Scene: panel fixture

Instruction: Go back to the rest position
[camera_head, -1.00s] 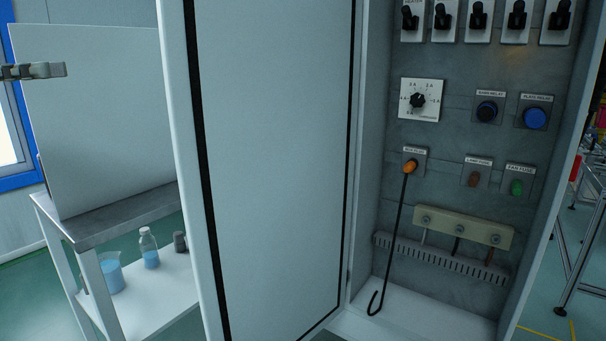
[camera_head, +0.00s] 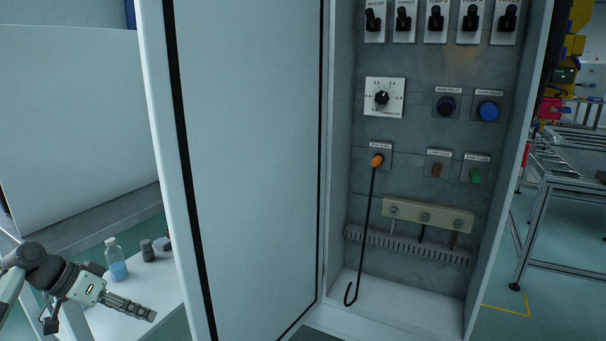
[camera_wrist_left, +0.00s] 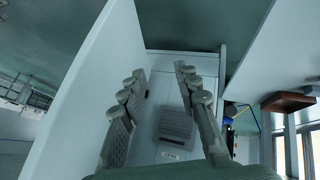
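My left gripper (camera_head: 150,316) is at the lower left of the head view, in front of the side table and left of the open cabinet door (camera_head: 250,150). No object shows in it there. In the left wrist view its two ridged fingers (camera_wrist_left: 160,72) stand apart. A grey slatted piece with a small label (camera_wrist_left: 175,125) shows between and beyond them; I see no finger closed on it. My right gripper is in neither view.
The open cabinet holds switches, a dial (camera_head: 383,97) and fuses. A black hooked rod (camera_head: 365,230) hangs at the orange-topped fuse (camera_head: 376,160). A metal frame (camera_head: 540,225) stands at the right.

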